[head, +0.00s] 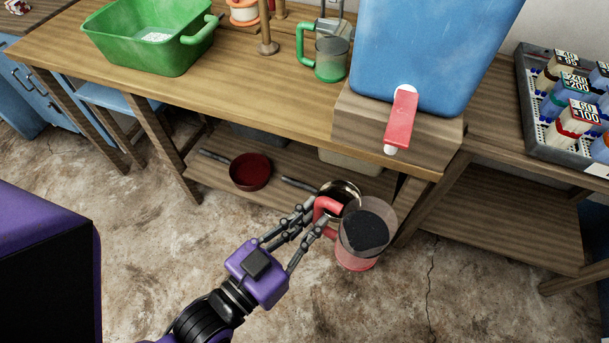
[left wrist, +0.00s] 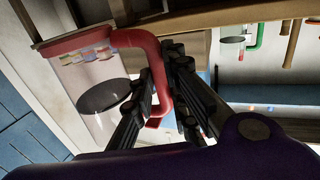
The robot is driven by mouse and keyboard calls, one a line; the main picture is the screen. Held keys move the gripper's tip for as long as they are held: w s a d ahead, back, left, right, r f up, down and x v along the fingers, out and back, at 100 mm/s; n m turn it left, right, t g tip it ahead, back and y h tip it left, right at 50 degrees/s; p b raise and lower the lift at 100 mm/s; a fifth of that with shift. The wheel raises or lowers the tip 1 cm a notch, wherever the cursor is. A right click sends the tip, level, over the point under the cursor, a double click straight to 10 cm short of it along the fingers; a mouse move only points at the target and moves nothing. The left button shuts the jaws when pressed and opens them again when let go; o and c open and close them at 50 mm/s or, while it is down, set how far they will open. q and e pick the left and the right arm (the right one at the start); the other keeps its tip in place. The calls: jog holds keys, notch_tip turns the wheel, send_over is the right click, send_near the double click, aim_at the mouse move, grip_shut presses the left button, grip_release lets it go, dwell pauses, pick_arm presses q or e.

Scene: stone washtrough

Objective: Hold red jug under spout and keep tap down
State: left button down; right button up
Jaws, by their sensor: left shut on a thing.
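The red jug (head: 356,262) is see-through with a red base and red handle, and a dark disc shows inside it. My left gripper (head: 318,215) is shut on its handle and holds it in front of the bench, over the floor. The red tap (head: 402,118) is on the front of a blue tank (head: 432,45). Its white lower end (head: 390,149) is above the jug and apart from it in the picture. My right gripper is not in view.
The tank stands on a wooden block (head: 425,128) on the bench (head: 275,85). A green-handled jug (head: 331,68) stands left of it and a green basin (head: 150,50) farther left. A grey rack of bottles (head: 540,130) is at right. Pans (head: 250,172) lie on the lower shelf.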

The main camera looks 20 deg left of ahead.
pick_arm(q)
jog(key=w, duration=1.2)
jog(key=shift+r, duration=0.15)
dwell(0.7)
jog(key=shift+p, duration=0.6)
dwell(0.5)
dwell(1.5)
